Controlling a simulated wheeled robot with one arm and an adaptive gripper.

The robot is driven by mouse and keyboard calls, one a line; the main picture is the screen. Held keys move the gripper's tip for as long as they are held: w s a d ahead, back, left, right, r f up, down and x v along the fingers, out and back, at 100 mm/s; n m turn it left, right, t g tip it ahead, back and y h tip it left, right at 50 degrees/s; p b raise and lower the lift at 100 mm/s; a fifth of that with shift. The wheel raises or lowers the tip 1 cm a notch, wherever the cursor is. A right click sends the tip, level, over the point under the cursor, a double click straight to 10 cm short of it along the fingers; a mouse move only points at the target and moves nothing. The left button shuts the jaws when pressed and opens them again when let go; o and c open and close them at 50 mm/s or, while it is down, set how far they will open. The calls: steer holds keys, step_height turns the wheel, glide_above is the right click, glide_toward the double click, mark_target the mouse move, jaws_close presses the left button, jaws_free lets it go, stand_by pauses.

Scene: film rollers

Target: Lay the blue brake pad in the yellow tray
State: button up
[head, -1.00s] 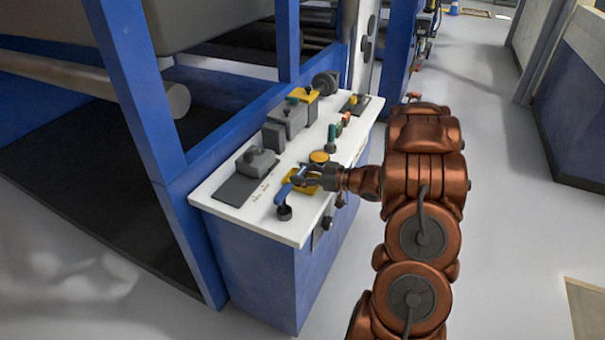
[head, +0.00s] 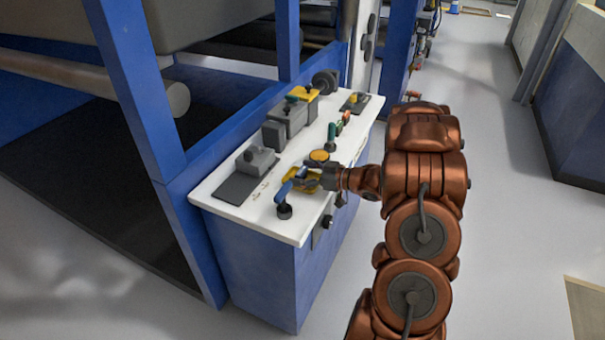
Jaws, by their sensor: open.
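The yellow tray (head: 306,186) lies on the white worktop near its front edge, partly covered by my gripper. My gripper (head: 310,179) reaches in from the right, low over the tray, and its jaws are open. A small blue piece (head: 300,172), which looks like the blue brake pad, shows at the fingertips over the tray. I cannot tell whether it rests on the tray floor or touches a finger. A blue handle-like part (head: 283,192) on a dark round base (head: 284,211) stands just left of the tray.
Grey blocks (head: 286,118) and a dark plate (head: 241,184) line the back of the worktop (head: 232,212). A blue frame post (head: 140,90) rises at the left.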

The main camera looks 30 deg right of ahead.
steer(key=b+v, duration=0.1)
steer(key=v, duration=1.1)
steer(key=w+d+h, duration=0.1)
steer(key=w+d+r+h, duration=0.1)
steer(key=w, duration=0.1)
steer(key=w+d+r+h, duration=0.1)
steer(key=w+h, duration=0.1)
steer(key=shift+w+g, duration=0.25)
steer(key=shift+g, duration=0.05)
step_height(320, 180, up, 9)
steer(key=w+d+m+g+h, duration=0.1)
steer(key=d+m+g+h, duration=0.25)
steer(key=h, duration=0.55)
steer(key=s+a+f+m+g+y, duration=0.1)
steer(key=s+a+g, duration=0.4)
steer(key=s+a, duration=1.2)
steer(key=s+a+f+m+g+y, duration=0.1)
steer(key=s+a+g, duration=0.5)
steer(key=s+a, duration=1.2)
steer(key=a+f+y, duration=0.1)
steer(key=y, duration=0.1)
steer(key=shift+s+f+m+y, duration=0.3)
steer(key=shift+f+m+y, duration=0.05)
steer(key=shift+y, duration=0.05)
